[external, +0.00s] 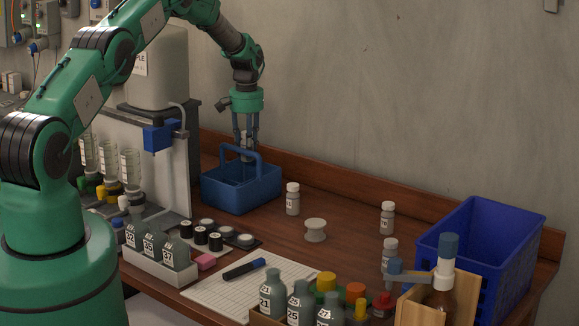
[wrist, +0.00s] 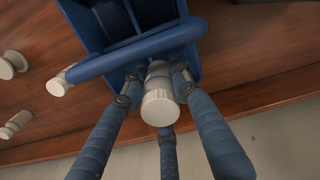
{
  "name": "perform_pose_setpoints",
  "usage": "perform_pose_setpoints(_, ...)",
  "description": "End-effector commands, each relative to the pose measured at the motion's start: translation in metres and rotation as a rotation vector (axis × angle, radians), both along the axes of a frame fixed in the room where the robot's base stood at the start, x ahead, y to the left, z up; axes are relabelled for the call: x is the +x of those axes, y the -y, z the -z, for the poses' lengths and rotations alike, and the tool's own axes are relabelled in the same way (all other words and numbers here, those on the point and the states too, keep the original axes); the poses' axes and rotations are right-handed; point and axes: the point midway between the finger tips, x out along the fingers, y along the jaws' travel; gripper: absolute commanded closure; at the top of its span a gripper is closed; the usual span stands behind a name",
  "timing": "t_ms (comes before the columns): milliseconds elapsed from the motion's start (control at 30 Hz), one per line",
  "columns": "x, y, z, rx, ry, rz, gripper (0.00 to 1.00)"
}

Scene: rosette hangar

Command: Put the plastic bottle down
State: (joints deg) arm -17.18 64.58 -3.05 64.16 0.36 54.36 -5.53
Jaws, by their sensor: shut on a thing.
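The plastic bottle (wrist: 161,99) is small and clear-grey with a white cap. In the wrist view my gripper (wrist: 156,92) is shut on it, with fingers on both sides and a third finger below. In the external view my gripper (external: 246,140) points down over the blue carry basket (external: 240,190), near its handle. The held bottle (external: 247,147) shows there between the fingers, above the basket. The wrist view shows the basket's handle (wrist: 135,50) crossing just beside the bottle. I cannot tell whether the bottle touches the basket.
Small white-capped bottles (external: 292,198) (external: 387,217) and a white spool (external: 315,230) stand right of the basket. A blue crate (external: 480,222) is at the far right. The wooden bench (external: 345,215) has bare patches between these.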

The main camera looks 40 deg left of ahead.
Motion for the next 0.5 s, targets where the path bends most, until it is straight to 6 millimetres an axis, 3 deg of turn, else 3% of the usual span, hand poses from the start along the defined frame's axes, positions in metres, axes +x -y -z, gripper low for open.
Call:
perform_pose_setpoints(267,0.0,0.0,0.001,0.0,0.0,0.0,0.85)
perform_pose_setpoints(500,0.0,0.0,0.02,0.0,-0.001,0.0,0.85)
